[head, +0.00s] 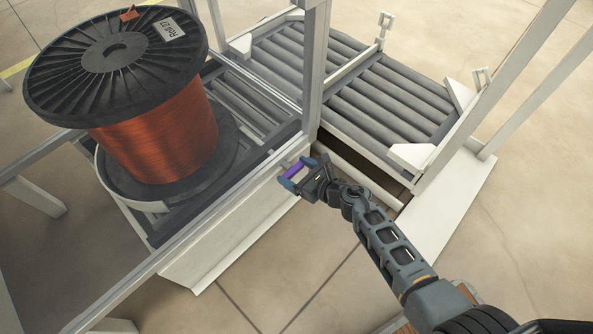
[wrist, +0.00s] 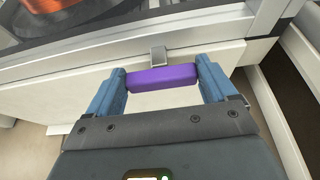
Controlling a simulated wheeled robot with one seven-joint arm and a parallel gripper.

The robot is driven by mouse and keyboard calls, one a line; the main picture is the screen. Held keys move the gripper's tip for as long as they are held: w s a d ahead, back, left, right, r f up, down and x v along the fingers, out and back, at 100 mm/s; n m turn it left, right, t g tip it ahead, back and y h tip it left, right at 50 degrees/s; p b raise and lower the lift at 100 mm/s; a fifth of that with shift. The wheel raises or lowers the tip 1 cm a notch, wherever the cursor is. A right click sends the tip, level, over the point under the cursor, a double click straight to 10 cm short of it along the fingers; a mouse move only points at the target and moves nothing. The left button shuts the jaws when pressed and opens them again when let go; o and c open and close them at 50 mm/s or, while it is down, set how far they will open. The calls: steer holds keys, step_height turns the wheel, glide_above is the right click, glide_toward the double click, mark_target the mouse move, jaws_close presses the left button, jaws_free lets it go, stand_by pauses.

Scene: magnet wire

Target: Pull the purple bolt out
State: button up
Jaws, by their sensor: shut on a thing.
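The purple bolt (wrist: 162,77) shows in the wrist view as a short purple bar lying crosswise between the two blue fingers of my gripper (wrist: 160,82). The fingers touch both of its ends, so the gripper is shut on it. A small grey metal bracket (wrist: 159,55) stands just behind the bolt, at the white panel below the frame rail. I cannot tell whether the bolt is still joined to it.
A large copper wire spool (head: 165,135) with black flanges sits on the left roller bed behind a grey frame. An empty roller conveyor (head: 375,90) with white corner blocks lies at the back right. A gap separates the two beds. The floor in front (head: 270,260) is clear.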

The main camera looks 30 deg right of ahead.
steer(key=s+d, duration=0.4)
steer(key=s, duration=0.8)
steer(key=shift+s, duration=0.2)
steer(key=o, duration=1.3)
steer(key=shift+s, duration=0.1)
steer(key=shift+p+v, duration=1.15)
steer(key=shift+v, duration=2.7)
